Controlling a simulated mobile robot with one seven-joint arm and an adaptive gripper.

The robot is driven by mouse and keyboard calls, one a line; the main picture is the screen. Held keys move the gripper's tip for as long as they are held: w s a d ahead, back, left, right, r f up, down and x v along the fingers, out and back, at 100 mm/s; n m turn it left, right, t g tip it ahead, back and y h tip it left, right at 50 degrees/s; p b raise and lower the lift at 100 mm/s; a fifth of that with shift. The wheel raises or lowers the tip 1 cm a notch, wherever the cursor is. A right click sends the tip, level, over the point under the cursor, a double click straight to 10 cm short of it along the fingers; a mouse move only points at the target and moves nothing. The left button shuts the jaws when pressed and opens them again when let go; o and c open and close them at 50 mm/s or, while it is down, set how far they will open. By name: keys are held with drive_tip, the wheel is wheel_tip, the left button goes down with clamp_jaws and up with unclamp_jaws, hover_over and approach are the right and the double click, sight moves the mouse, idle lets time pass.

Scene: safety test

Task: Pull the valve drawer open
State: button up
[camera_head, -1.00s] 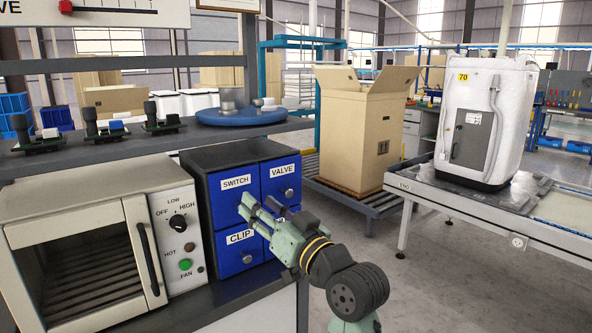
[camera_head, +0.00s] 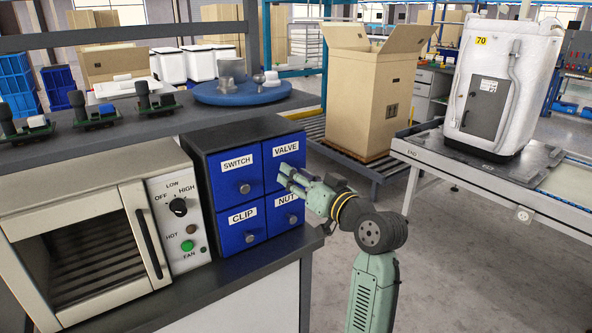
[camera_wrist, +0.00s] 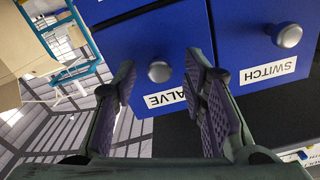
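The valve drawer (camera_head: 286,149) is the upper right one of the blue drawers in a dark cabinet. Its front looks closed, flush with the others. In the wrist view the valve drawer (camera_wrist: 178,32) appears upside down, with its round metal knob (camera_wrist: 159,71) between my finger pads. My gripper (camera_head: 284,176) is in front of this drawer and hides the knob in the head view. In the wrist view my gripper (camera_wrist: 161,78) is open, with a gap showing on both sides of the knob. I cannot tell how far the tips are from the drawer front.
The switch drawer (camera_head: 237,164) is left of it, with the clip drawer (camera_head: 242,217) and nut drawer (camera_head: 287,201) below. An oven (camera_head: 85,235) stands to the left on the dark bench. A blue round stand (camera_head: 240,94) is behind the cabinet.

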drive_tip(key=shift+w+a, duration=0.2)
drive_tip(key=shift+w, duration=0.15)
drive_tip(key=shift+c, duration=0.3)
clamp_jaws()
idle(0.5)
